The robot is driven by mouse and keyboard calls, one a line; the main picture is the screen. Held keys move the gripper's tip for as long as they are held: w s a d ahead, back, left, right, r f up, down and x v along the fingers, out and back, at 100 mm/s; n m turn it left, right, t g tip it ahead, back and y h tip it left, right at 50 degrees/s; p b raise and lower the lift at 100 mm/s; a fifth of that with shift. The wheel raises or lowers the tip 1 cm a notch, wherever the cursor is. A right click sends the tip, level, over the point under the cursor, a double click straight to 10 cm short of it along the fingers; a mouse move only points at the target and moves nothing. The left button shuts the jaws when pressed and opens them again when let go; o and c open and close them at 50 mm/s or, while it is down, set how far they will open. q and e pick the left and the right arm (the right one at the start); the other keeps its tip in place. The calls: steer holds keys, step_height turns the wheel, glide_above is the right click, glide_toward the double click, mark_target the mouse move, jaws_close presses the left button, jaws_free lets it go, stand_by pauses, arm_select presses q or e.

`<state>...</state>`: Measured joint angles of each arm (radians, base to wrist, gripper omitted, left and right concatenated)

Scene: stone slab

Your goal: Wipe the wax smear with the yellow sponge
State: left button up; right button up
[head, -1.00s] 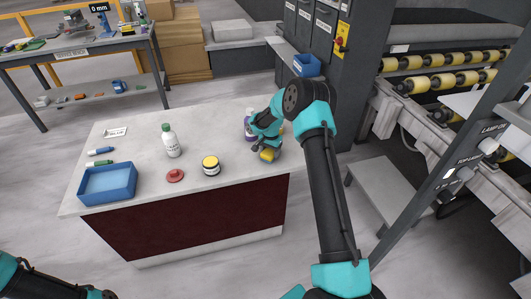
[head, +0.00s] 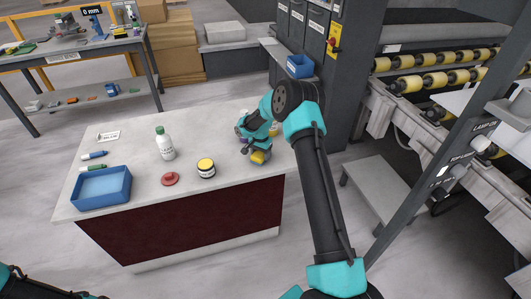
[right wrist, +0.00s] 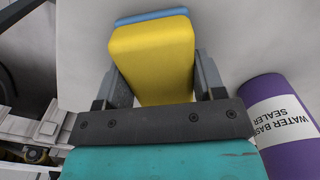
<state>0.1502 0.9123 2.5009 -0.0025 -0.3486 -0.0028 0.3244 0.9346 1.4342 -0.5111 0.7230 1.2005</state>
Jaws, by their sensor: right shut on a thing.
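The yellow sponge (right wrist: 152,62) is between the two fingers of my right gripper (right wrist: 155,88), which is shut on it. A blue layer shows along its far edge in the right wrist view. In the head view the sponge (head: 258,157) is low under the right gripper (head: 254,150), near the right front of the pale stone slab (head: 130,200). I cannot tell whether it touches the slab. I cannot make out the wax smear in either view. Part of my left arm shows at the lower left of the head view; its gripper does not show.
A purple sealer bottle (right wrist: 285,130) stands close beside the right gripper. Left of it on the slab are a yellow-lidded jar (head: 206,168), a red object (head: 170,179), a white bottle (head: 165,145), two markers and a blue tray (head: 128,190). The slab's middle back is clear.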

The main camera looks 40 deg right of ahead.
mark_target(243, 162)
steer(key=shift+w+a, duration=0.45)
steer(key=shift+a, duration=0.85)
steer(key=shift+w+a, duration=0.45)
steer(key=shift+a, duration=0.9)
steer(key=shift+w+a, duration=0.45)
steer(key=shift+a, duration=0.85)
step_height(243, 162, up, 8)
steer(key=shift+d+r, duration=0.1)
